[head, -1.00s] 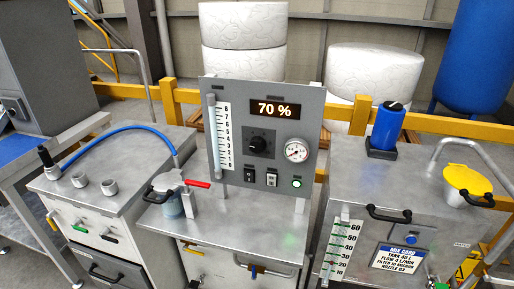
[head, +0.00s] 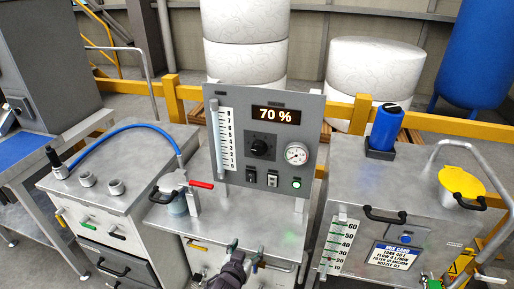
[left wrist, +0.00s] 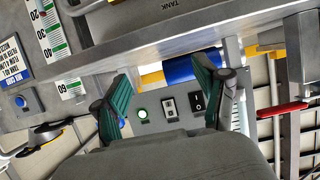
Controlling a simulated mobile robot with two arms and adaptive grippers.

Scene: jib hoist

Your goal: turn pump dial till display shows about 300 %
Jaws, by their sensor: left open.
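The black pump dial (head: 260,147) sits on a dark square plate on the grey upright panel (head: 225,100). The display (head: 279,114) above it reads 70 %. My left gripper (head: 245,252) is low in front of the bench under the panel, apart from the dial. In the left wrist view its two green fingers (left wrist: 157,95) are spread with nothing between them. That view shows the panel's green lamp (left wrist: 141,113) and switches, turned over; the dial does not show there. My right gripper is not in view.
A round gauge (head: 296,153) and two switches (head: 262,178) are close to the dial. A red-handled valve (head: 200,184) and blue hose (head: 120,130) are on the left. A tank with a yellow cap (head: 461,180) stands on the right. The bench top before the panel is mostly clear.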

